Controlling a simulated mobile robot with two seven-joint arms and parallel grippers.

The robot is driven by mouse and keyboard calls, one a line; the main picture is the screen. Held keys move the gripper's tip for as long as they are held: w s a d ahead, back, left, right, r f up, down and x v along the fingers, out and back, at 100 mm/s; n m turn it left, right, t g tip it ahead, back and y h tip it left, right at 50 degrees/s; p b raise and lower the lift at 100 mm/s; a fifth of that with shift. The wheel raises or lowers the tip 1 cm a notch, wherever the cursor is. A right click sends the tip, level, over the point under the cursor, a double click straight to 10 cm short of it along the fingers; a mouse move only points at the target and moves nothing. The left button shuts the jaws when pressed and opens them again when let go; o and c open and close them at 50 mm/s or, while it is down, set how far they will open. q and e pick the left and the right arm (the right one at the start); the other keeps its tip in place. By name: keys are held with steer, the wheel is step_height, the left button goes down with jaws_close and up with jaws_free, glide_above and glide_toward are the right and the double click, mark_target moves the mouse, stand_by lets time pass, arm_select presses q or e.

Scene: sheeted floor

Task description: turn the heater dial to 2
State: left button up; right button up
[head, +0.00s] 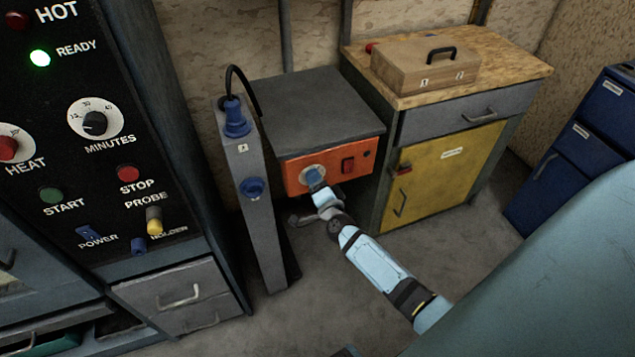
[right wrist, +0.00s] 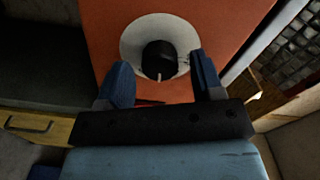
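The heater is a grey box with an orange front panel (head: 296,187), low in the middle of the head view. Its dial is a black knob (right wrist: 160,58) on a pale round plate (right wrist: 130,42) in the right wrist view. A light pointer mark on the knob points to the bottom of that picture; the plate's numbers are not readable. My right gripper (head: 316,183) is in front of the dial, mostly covering it in the head view. In the right wrist view its blue fingers (right wrist: 160,68) are apart, with the knob between their tips; contact cannot be told. My left gripper is not in view.
A grey post (head: 257,200) with blue plugs stands close on the left. A yellow-door cabinet (head: 455,180) with a wooden box (head: 410,65) on top is at right. A black control panel (head: 75,130) fills the left.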

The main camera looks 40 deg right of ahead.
steer(key=v, duration=1.4)
steer(key=shift+p, duration=0.4)
steer(key=shift+d, duration=0.1)
steer(key=shift+f, duration=0.1)
